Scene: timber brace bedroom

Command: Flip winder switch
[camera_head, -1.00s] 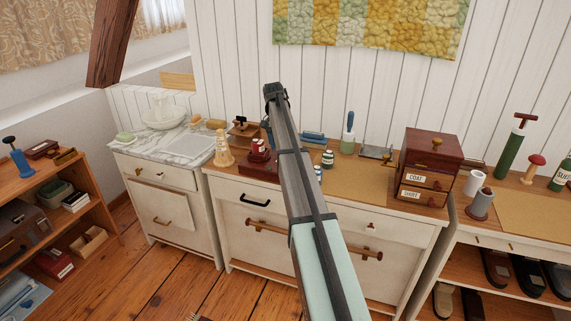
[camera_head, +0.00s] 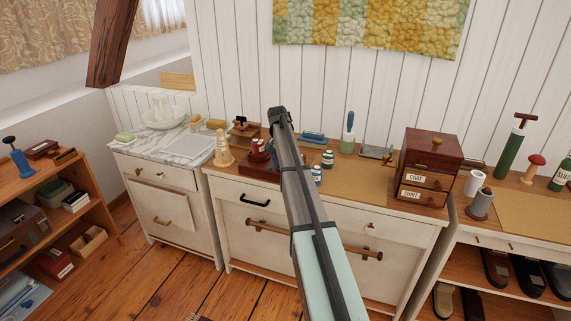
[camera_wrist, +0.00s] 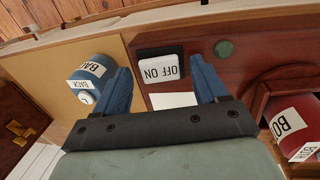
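The winder (camera_head: 262,168) has a reddish-brown wooden base and red parts, and stands on the middle cabinet. In the wrist view its base (camera_wrist: 180,52) carries a black and white rocker switch (camera_wrist: 162,71) marked OFF and ON. My gripper (camera_wrist: 160,66) has its two blue fingers spread apart, one on each side of the switch, with nothing between them that it grips. I cannot tell how high the fingertips are above the base. In the head view my gripper (camera_head: 279,114) is small and mostly hidden by my arm, and I cannot make out the switch there.
A blue bottle (camera_wrist: 88,80) marked BACK lies close to the left finger in the wrist view. A red labelled object (camera_wrist: 295,125) is at the right. A green disc (camera_wrist: 224,49) is on the base. A wooden drawer box (camera_head: 430,160) stands further right.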

